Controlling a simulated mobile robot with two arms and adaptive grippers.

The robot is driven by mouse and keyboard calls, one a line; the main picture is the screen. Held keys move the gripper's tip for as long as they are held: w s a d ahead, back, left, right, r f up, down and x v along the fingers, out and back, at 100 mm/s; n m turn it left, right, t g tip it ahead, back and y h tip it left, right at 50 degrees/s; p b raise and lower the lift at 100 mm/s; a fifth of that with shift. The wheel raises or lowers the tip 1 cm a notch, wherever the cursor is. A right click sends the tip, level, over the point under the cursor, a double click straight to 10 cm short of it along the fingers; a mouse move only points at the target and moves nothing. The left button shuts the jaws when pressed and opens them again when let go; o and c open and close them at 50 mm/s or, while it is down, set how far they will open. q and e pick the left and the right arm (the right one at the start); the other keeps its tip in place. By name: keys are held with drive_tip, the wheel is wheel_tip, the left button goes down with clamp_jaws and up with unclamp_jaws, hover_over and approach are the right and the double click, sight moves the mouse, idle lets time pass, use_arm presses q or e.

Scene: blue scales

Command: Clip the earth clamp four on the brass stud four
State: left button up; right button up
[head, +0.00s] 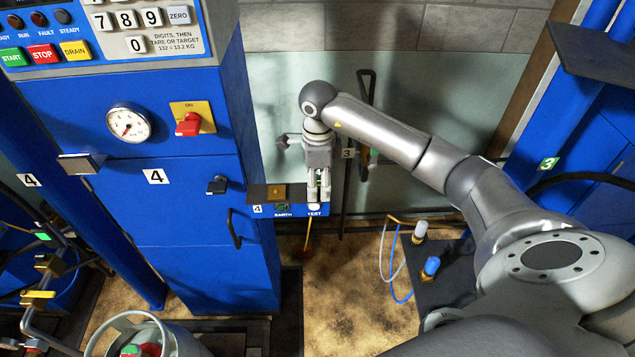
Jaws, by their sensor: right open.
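A small bracket (264,196) marked 4 juts from the right side of the blue cabinet, with EARTH and TEST on its front. A small green piece marked 4 (318,175) shows between the fingers, probably part of earth clamp four. The clamp's jaws are hidden or too small to tell. My left gripper is out of view.
The blue cabinet (200,230) has a gauge (128,123), a red switch (188,124) and a handle (234,228). A grey cylinder (140,335) stands at the bottom left. Blue and white hoses (390,265) lie right of the bracket. Floor below the bracket is mostly clear.

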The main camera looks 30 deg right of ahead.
sight(318, 172)
idle(0.7)
clamp_jaws()
idle(0.4)
drive_tip(key=shift+r, duration=0.2)
drive_tip(key=shift+w+r, duration=0.1)
drive_tip(key=shift+r, duration=0.1)
drive_tip(key=shift+r+p, duration=0.4)
drive_tip(key=shift+r, duration=0.15)
drive_tip(key=shift+r+p, duration=1.15)
drive_tip(key=shift+r, duration=0.9)
